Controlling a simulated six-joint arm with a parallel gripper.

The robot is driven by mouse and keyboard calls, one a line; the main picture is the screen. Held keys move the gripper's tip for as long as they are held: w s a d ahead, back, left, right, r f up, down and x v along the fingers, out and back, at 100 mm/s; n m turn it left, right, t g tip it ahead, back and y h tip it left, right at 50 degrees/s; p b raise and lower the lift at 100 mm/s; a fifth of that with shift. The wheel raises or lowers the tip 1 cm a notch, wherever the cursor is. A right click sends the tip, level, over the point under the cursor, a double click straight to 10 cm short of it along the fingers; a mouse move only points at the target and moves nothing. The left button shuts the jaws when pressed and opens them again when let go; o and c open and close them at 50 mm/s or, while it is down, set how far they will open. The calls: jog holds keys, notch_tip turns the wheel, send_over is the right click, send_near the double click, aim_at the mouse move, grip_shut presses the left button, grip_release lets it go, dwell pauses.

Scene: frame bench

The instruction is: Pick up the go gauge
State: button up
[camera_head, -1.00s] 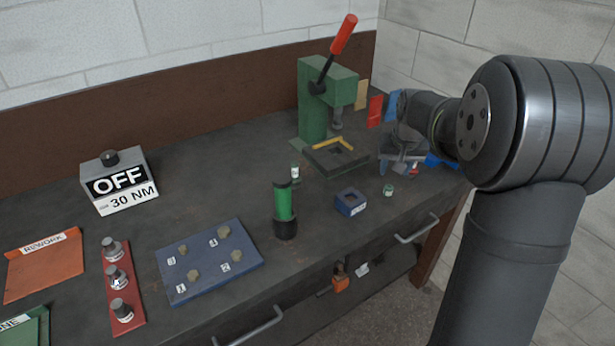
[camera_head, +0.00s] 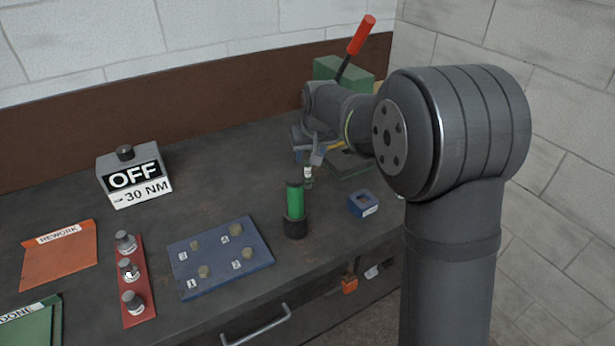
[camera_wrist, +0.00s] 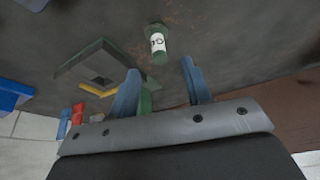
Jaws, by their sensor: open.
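The go gauge is a small green cylinder with a white label. In the wrist view the gauge (camera_wrist: 157,42) stands on the bench just beyond my fingertips, roughly in line with the space between them. My gripper (camera_wrist: 160,68) is open, with its two blue fingers apart and nothing between them. In the head view my gripper (camera_head: 317,155) is close to the gauge (camera_head: 308,175), whose upper part is partly hidden by it. I cannot tell the exact gap between fingertips and gauge.
A green press (camera_head: 343,71) with a red lever stands behind my arm. A green cylinder in a black base (camera_head: 294,208) stands in front, with a blue block (camera_head: 362,203) to its right. A blue numbered plate (camera_head: 221,258) and a red strip (camera_head: 133,280) lie left.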

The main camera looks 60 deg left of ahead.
aim_at(308, 166)
jog(key=x, duration=0.9)
jog(key=shift+w+f, duration=0.1)
grip_shut()
